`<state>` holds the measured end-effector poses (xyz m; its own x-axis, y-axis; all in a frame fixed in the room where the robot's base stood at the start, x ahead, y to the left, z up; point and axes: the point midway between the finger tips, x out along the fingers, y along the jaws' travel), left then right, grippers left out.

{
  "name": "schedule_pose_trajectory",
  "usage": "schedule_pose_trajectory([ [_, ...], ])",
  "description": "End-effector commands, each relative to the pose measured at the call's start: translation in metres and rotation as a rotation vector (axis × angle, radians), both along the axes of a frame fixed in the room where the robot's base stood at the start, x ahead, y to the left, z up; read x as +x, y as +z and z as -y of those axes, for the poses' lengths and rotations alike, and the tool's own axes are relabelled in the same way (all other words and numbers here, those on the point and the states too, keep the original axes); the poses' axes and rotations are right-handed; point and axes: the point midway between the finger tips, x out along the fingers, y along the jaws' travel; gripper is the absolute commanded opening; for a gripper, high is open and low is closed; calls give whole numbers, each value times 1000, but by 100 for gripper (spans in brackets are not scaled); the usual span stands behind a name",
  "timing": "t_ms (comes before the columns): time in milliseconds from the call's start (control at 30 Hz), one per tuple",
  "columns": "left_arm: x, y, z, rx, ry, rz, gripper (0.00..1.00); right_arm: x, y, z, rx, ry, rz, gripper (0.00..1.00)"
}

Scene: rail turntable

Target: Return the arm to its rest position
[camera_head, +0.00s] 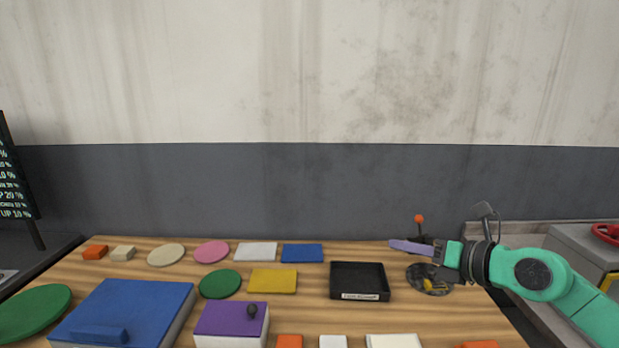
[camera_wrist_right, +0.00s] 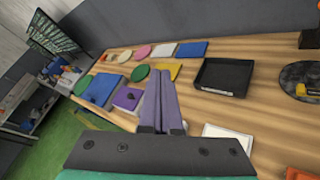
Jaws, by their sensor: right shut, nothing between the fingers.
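My right arm is green and reaches in from the right in the head view. Its right gripper (camera_head: 398,245) points left, above the back right part of the wooden table (camera_head: 420,320), beside a round dark disc (camera_head: 413,273). The lilac fingers are shut with nothing between them; they also show together in the wrist view (camera_wrist_right: 160,84). My left arm and gripper are not in view.
A black tray (camera_head: 357,268) stands left of the disc. A lever with an orange knob (camera_head: 419,219) rises behind the gripper. A blue box (camera_head: 130,308), a purple-topped box (camera_head: 229,321) and several flat coloured pieces cover the left and middle. A grey wall closes the back.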

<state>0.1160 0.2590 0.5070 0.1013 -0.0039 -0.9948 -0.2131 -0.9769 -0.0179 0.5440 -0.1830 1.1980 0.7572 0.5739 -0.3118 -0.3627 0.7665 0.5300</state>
Motion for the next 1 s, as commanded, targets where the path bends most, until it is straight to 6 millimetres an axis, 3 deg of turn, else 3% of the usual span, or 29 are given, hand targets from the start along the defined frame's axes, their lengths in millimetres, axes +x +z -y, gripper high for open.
schedule_pose_trajectory([
  [33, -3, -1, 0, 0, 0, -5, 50, -6, 6, -31, 166, 35, 17, 0],
  [100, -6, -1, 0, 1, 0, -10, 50, -13, 28, -59, 490, 26, 42, 0],
  [167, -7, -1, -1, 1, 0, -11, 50, -14, 43, -56, 808, -59, 32, 0],
  [200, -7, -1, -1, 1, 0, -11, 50, -11, 43, -40, 1021, -162, 3, 0],
  [267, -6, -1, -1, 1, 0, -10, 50, -8, 21, -4, 1309, -376, -71, 0],
  [300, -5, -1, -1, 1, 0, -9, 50, -9, -8, 22, 1469, -547, -140, 0],
  [367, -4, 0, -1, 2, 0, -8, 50, -18, -56, 51, 1629, -784, -245, 0],
  [400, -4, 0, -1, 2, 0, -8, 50, -28, -90, 64, 1702, -936, -318, 0],
  [500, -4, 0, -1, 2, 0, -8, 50, -64, -164, 80, 1801, -1264, -492, 0],
  [600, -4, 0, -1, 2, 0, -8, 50, -104, -218, 81, 1824, -1521, -645, 0],
  [700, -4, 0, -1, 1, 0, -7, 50, -143, -256, 75, 1811, -1728, -782, 0],
  [900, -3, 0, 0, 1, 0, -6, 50, -219, -305, 54, 1723, -2057, -1039, 0],
  [967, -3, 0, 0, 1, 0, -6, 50, -242, -315, 46, 1682, -2143, -1117, 0],
  [1000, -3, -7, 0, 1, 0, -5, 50, -243, -334, 44, 1665, -2164, -1128, 0],
])
